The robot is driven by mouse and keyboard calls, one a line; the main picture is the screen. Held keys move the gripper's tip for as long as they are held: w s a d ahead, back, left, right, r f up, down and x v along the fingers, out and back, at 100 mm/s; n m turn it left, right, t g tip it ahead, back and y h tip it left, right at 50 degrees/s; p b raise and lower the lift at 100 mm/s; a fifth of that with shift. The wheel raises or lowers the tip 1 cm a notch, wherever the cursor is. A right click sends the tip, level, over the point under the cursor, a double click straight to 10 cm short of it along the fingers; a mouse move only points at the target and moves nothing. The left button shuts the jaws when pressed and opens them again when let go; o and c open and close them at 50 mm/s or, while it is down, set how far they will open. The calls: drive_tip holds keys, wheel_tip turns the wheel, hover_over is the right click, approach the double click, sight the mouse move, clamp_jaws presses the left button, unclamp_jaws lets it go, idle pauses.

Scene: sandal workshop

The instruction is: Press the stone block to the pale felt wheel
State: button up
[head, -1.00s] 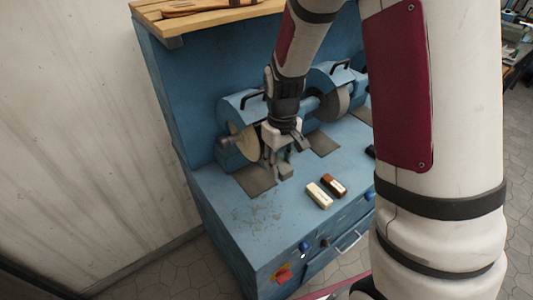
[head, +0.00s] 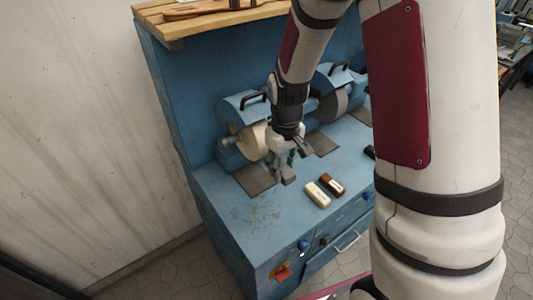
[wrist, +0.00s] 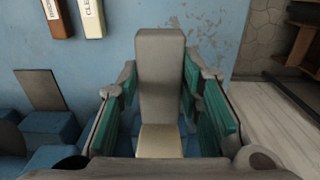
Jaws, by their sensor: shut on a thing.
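My gripper (wrist: 160,98) is shut on the grey stone block (wrist: 161,70), its green-padded fingers on either side. In the head view, my gripper (head: 282,172) is low over the bench front, just right of and in front of the pale felt wheel (head: 254,141). The wheel sits under a blue hood, partly hidden by my wrist. In the wrist view, a cream surface (wrist: 160,142), likely the wheel's rim, lies at the block's lower end. I cannot tell whether they touch.
A cream block (head: 317,195) and a brown block (head: 333,184) lie on the blue bench (head: 240,205) to the right. A second, grey wheel (head: 333,104) is further right. A wooden shelf (head: 175,14) is above. The bench's front left is clear.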

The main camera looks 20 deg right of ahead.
drive_tip(key=shift+s+d+f+p, duration=0.2)
drive_tip(key=shift+s+d+p, duration=0.1)
drive_tip(key=shift+s, duration=0.5)
drive_tip(key=shift+s+d+f+p, duration=0.25)
drive_tip(key=shift+s+p, duration=0.1)
drive_tip(key=shift+s, duration=0.45)
drive_tip(key=shift+s+d+f+p, duration=0.2)
drive_tip(key=shift+s+p, duration=0.1)
drive_tip(key=shift+s, duration=0.5)
